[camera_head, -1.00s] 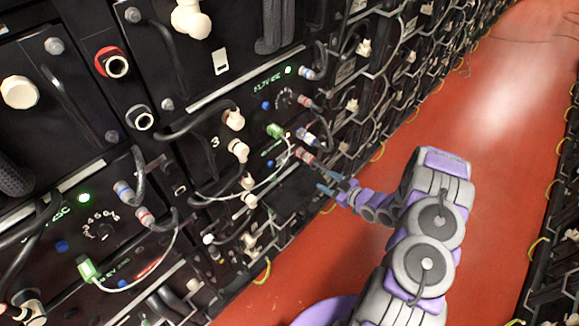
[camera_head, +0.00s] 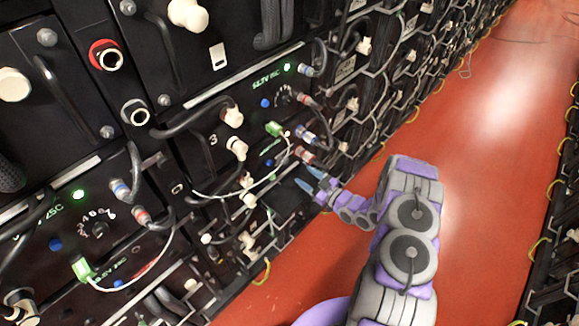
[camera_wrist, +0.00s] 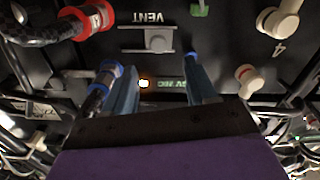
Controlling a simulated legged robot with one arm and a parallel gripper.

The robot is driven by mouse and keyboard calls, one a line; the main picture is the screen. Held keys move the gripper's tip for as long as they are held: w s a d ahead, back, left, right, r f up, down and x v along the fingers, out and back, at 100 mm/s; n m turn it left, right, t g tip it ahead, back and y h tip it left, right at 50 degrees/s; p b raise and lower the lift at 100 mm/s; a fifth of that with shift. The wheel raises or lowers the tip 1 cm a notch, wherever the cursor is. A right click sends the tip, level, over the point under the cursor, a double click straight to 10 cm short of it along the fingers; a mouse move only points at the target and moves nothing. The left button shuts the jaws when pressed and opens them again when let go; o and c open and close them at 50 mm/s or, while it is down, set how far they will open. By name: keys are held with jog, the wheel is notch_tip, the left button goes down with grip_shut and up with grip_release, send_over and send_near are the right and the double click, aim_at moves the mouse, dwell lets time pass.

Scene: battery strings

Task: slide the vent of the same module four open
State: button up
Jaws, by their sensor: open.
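In the wrist view a small grey vent slider (camera_wrist: 158,40) sits in a flat track under an upside-down VENT label (camera_wrist: 147,18). An upside-down number 4 (camera_wrist: 278,49) is to its right on the black module panel. My gripper (camera_wrist: 159,62) is open, with its two blue fingers apart and pointing at the panel. The slider shows just beyond the fingertips, between their lines, and nothing is held. I cannot tell the exact gap to it. In the head view my gripper (camera_head: 312,179) is close to the lower modules; the slider cannot be made out there.
A red-ringed connector (camera_wrist: 100,15) and a blue-ringed connector (camera_wrist: 108,72) with black cables crowd the left finger. A cream plug (camera_wrist: 246,78) is right of the right finger. The red floor aisle (camera_head: 480,130) is clear to the right.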

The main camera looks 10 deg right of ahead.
aim_at(287, 162)
jog(key=b+x, duration=0.1)
jog(key=x, duration=0.8)
jog(key=shift+s+b, duration=0.1)
jog(key=shift+b, duration=0.25)
jog(key=shift+d, duration=0.4)
jog(key=shift+c, duration=0.8)
jog(key=shift+a, duration=0.25)
jog(key=c, duration=0.6)
grip_shut()
jog(key=shift+d, duration=0.1)
